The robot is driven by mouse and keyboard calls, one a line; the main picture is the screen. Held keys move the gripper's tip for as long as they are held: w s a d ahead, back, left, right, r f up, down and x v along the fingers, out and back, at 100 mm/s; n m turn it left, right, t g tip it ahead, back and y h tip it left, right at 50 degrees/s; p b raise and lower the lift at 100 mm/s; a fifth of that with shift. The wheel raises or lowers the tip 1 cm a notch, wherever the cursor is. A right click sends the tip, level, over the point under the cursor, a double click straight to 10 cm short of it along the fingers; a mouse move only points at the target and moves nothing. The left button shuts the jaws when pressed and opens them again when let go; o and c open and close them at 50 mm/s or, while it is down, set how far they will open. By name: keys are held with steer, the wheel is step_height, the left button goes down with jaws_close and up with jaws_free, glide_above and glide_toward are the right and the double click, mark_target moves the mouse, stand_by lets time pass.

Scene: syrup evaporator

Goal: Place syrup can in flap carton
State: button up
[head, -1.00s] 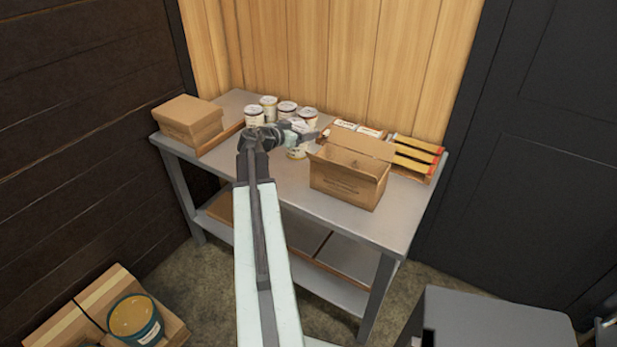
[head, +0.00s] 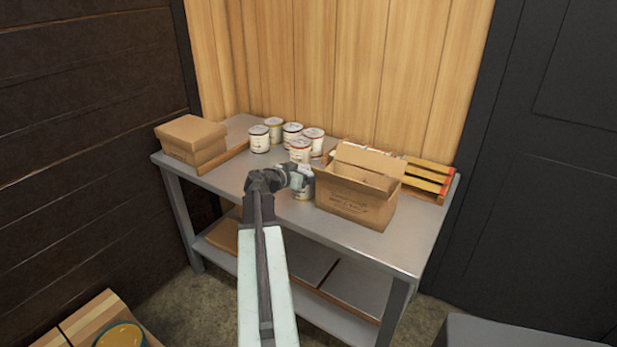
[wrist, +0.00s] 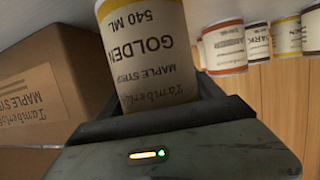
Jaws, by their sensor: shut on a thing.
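My gripper (head: 292,178) is shut on a syrup can (head: 303,187) just left of the flap carton. In the wrist view the held can (wrist: 150,60) has a yellow-edged white label reading GOLDEN 540 ML and sits between the jaws. My gripper partly hides it in the head view, and I cannot tell whether it clears the table. The flap carton (head: 355,204) is brown cardboard, open-topped, with its back flap raised. It also shows in the wrist view (wrist: 35,95), at the left, apart from the can. Its inside is mostly hidden.
Several other syrup cans (head: 260,138) stand behind my gripper; some show at right in the wrist view (wrist: 225,48). A closed carton (head: 190,138) sits at the table's left end. A wooden rack (head: 428,178) lies behind the flap carton. The table's (head: 225,182) front left is clear.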

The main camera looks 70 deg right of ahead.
steer(key=o, duration=1.8)
steer(key=shift+a+r, duration=0.1)
steer(key=shift+r, duration=0.15)
steer(key=p+v, duration=0.3)
steer(key=v, duration=0.8)
steer(key=shift+w+a+p, duration=0.2)
steer(key=shift+a+p, duration=0.1)
steer(key=shift+a, duration=0.05)
